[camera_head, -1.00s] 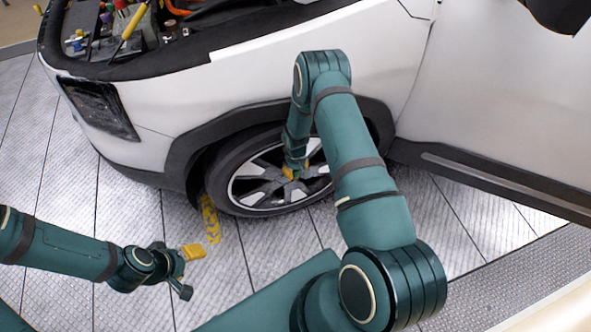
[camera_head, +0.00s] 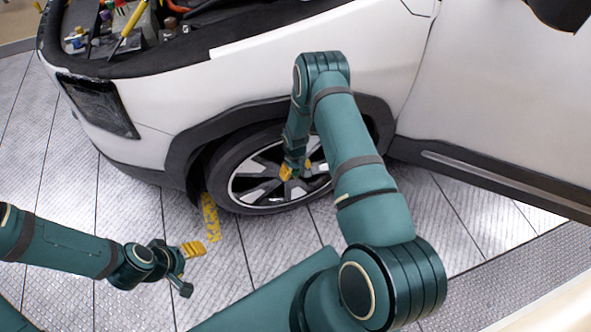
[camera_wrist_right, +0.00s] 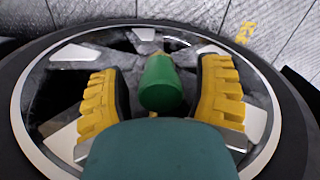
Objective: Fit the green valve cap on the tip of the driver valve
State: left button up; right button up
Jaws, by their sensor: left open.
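The green valve cap (camera_wrist_right: 161,84) stands between the two yellow fingers of my right gripper (camera_wrist_right: 160,92) in the right wrist view. Gaps show on both sides of the cap, so the fingers are open around it and apart from it. A small brass-coloured bit (camera_wrist_right: 153,114) shows at the cap's near edge; the driver valve is otherwise hidden, and I cannot tell how the cap sits on it. In the head view my right gripper (camera_head: 297,169) is at the front wheel (camera_head: 262,178). My left gripper (camera_head: 186,262) is open and empty above the floor.
The white car (camera_head: 270,65) fills the back, with its engine bay (camera_head: 125,30) uncovered at the upper left. The wheel's spokes and tyre surround my right gripper closely. A yellow floor marking (camera_head: 210,217) lies beside the tyre. The plated floor at the left is clear.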

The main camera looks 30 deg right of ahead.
jog(key=shift+r, duration=0.1)
notch_tip(320, 180, up, 12)
jog(key=shift+f, duration=0.1)
dwell(0.4)
dwell(0.5)
